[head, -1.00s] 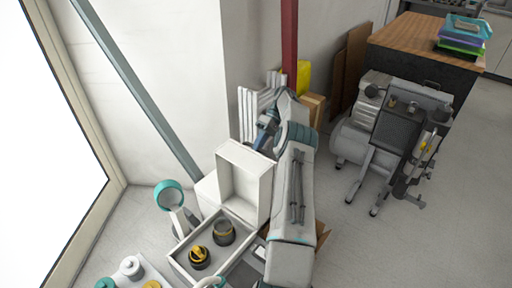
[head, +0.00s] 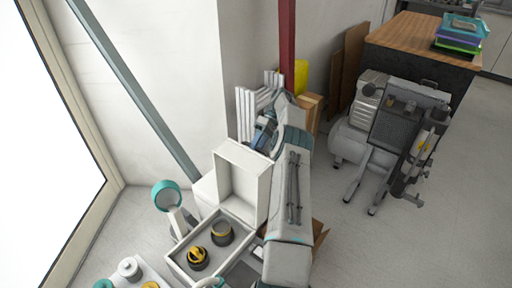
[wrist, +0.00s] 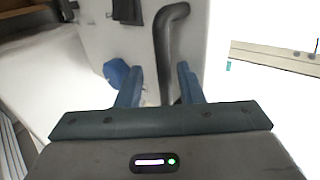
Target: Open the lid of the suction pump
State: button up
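A white box-shaped unit, apparently the suction pump (head: 183,263), stands at the bottom centre of the head view. Its white lid (head: 238,183) stands raised, roughly upright, at the back. Inside are a dark round cap (head: 221,233) and a yellow-and-black cap (head: 197,257). My gripper (head: 262,136) is just behind the lid's upper right edge, partly hidden by my arm; contact cannot be told. In the wrist view my gripper's blue fingers (wrist: 159,88) are apart, with nothing clearly held. A dark curved hose (wrist: 165,45) on a grey surface shows beyond them.
A teal-rimmed round lamp-like object (head: 166,196) stands left of the unit. White panels (head: 246,112) and a red post (head: 287,45) are behind my gripper. A grey compressor (head: 392,135) stands at the right. The floor at the lower right is clear.

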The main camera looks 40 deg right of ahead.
jog(key=s+d+r+p, duration=0.3)
jog(key=s+d+r, duration=0.2)
jog(key=s+r, duration=0.5)
jog(key=shift+d+r, duration=0.3)
jog(key=shift+r, duration=0.2)
jog(key=shift+s, duration=0.15)
